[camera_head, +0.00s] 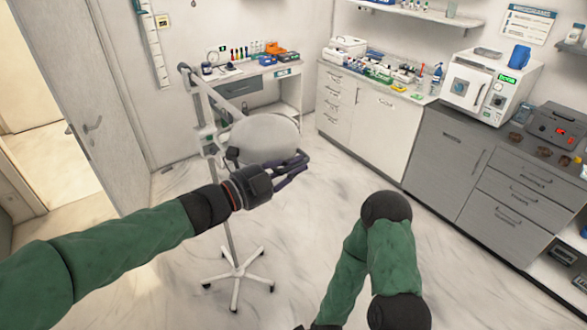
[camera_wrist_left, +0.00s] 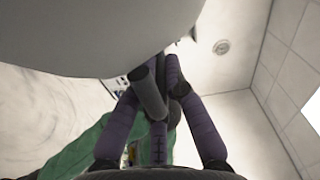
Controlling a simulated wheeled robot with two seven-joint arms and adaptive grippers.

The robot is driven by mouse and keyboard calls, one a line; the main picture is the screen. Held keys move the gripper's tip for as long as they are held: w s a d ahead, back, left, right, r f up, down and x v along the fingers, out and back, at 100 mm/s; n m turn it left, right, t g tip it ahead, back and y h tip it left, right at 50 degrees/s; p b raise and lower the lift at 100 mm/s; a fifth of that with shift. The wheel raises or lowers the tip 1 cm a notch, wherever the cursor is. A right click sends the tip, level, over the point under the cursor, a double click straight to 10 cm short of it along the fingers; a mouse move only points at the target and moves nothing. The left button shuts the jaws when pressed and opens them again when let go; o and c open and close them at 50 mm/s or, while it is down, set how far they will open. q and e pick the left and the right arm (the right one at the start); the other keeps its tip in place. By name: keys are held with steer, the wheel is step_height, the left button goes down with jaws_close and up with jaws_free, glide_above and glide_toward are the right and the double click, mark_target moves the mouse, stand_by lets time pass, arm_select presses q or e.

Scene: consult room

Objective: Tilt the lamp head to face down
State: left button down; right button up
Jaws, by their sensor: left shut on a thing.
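The lamp is a white floor lamp with a wheeled base (camera_head: 238,279), a thin pole and a jointed arm (camera_head: 214,98). Its round pale head (camera_head: 266,134) shows as a wide, smooth oval at the middle left of the head view. In the left wrist view the lamp head (camera_wrist_left: 90,35) fills the upper left. My left gripper (camera_head: 297,167) is just below the lamp head's near edge. Its dark fingers (camera_wrist_left: 165,75) are closed around a short grey handle (camera_wrist_left: 150,95) by the head.
A white desk (camera_head: 240,72) with small bottles and boxes stands behind the lamp. White cabinets (camera_head: 365,117) and grey drawers (camera_head: 480,185) run along the right, with a white steriliser (camera_head: 480,88) on top. A door (camera_head: 75,100) is at the left. The floor around the base is clear.

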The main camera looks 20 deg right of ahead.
stand_by(0.3)
arm_select(q)
steer(key=c, duration=1.3)
jaws_free()
steer(key=shift+a, duration=0.1)
steer(key=v, duration=1.2)
